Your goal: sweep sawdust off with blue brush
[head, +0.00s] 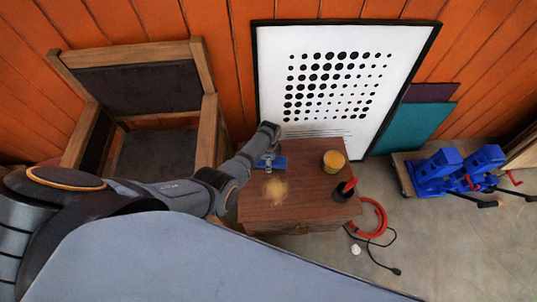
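A small wooden cabinet (315,205) stands in the middle of the head view. A pale yellow patch of sawdust (275,191) lies on its top. The blue brush (279,162) is at the back left of the top, just behind the sawdust. My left arm comes in from the left, and my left gripper (268,162) points down at the brush, overlapping its left part. The fingers are small and partly hidden, so I cannot tell whether they are closed on it. My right gripper is not in view.
A yellow tin (333,162) and a black item with a red handle (345,189) stand on the cabinet's right side. A wooden armchair (135,90) is at left. A framed dotted poster (320,85) leans behind. A red cable (376,217) and blue presses (440,172) are at right.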

